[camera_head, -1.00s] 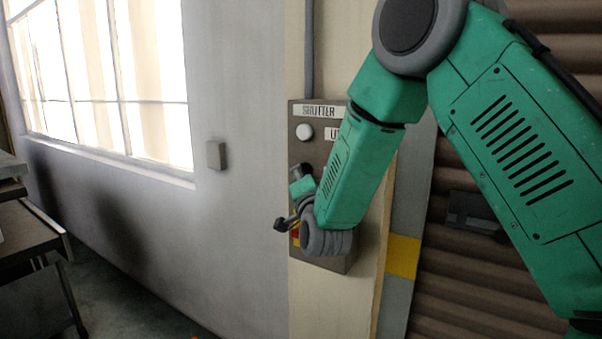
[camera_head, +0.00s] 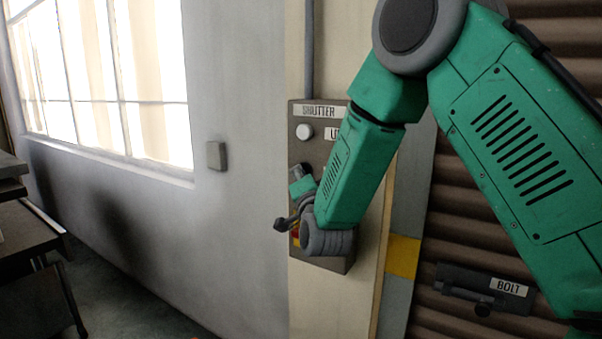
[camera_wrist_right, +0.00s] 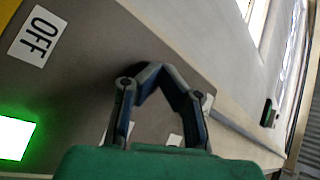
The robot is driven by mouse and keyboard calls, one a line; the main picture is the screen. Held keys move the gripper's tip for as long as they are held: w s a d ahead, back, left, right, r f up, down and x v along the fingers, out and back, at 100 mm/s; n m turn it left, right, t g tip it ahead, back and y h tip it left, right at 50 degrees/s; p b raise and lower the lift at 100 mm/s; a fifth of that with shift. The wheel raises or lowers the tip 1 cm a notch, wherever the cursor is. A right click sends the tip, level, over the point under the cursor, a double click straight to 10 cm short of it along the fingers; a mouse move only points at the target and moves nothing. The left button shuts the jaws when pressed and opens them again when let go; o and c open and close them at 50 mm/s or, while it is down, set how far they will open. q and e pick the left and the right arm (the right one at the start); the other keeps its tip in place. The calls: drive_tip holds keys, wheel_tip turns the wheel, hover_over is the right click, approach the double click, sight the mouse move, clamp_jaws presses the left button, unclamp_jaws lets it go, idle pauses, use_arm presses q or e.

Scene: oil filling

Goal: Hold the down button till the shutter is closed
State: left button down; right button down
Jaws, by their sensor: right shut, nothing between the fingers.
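The shutter control box (camera_head: 342,265) is a brown-grey panel on a cream post, with a SHUTTER label (camera_head: 320,111). A round white button (camera_head: 304,131) sits beside a partly covered label starting with U. My right gripper (camera_head: 298,172) is at the box's face below that button, and my forearm covers much of the panel. The down button is hidden from the head view. In the right wrist view my gripper (camera_wrist_right: 152,74) has its fingertips together against or close to the panel, with nothing seen between them; contact is unclear. The ribbed brown shutter (camera_head: 450,235) is at the right. My left gripper is out of view.
A bolt with a BOLT label (camera_head: 508,287) is on the shutter. A red and yellow part (camera_head: 295,236) shows low on the box. The wrist view shows an OFF label (camera_wrist_right: 38,36) and a glowing green square (camera_wrist_right: 14,138). A small grey wall box (camera_head: 216,155) is left.

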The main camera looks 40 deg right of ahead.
drive_tip(key=shift+a, duration=0.1)
drive_tip(key=shift+s+a, duration=0.4)
drive_tip(key=shift+a, duration=0.35)
drive_tip(key=shift+a, duration=0.1)
drive_tip(key=a, duration=0.1)
drive_tip(key=s+a+b, duration=0.1)
drive_tip(key=a, duration=0.1)
drive_tip(key=s+a, duration=0.1)
drive_tip(key=shift+a, duration=0.25)
idle(0.5)
